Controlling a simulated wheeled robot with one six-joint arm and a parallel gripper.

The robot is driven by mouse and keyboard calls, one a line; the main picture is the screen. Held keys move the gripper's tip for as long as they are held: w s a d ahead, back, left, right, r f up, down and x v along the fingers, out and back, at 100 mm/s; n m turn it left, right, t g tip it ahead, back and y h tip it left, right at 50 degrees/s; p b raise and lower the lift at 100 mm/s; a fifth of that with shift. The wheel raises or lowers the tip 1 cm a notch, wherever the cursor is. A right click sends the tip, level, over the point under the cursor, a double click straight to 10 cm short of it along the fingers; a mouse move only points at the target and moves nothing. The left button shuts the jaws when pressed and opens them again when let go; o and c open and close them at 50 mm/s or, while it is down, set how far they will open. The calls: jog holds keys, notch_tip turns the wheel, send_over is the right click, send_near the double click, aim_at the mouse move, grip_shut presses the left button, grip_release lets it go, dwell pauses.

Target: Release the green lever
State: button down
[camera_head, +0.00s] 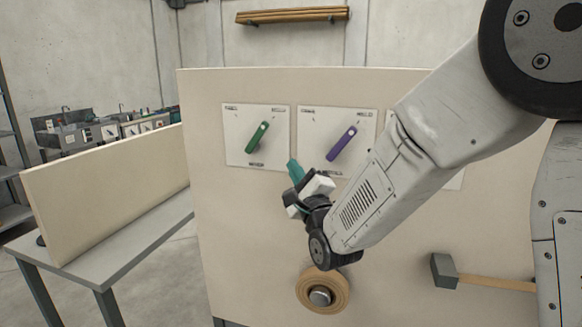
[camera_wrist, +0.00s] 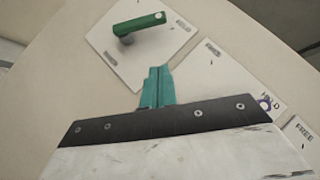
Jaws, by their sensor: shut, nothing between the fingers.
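The green lever (camera_head: 257,137) sits on a white plate (camera_head: 235,150) at the upper left of the upright board. It is tilted, its upper end leaning right. In the wrist view the green lever (camera_wrist: 138,24) is near the top, left of centre, on its plate (camera_wrist: 178,42). My gripper (camera_head: 294,168) has teal fingers, shut and empty, below and to the right of the green lever and apart from it. In the wrist view the gripper fingers (camera_wrist: 157,84) are closed together below the lever.
A purple lever (camera_head: 342,143) is on the adjacent white plate (camera_head: 310,118), right of the green one. A grey table (camera_head: 130,245) stands left.

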aim_at(257, 138)
jog(key=shift+w+a+r, duration=0.85)
jog(key=shift+w+a, duration=0.05)
jog(key=shift+w, duration=0.35)
jog(key=shift+w+a+r, duration=0.85)
jog(key=shift+w+r, duration=0.05)
jog(key=shift+w, duration=0.35)
jog(key=shift+w+a+r, duration=0.85)
jog(key=shift+w+a, duration=0.05)
jog(key=shift+w, duration=0.35)
jog(key=shift+a, duration=0.1)
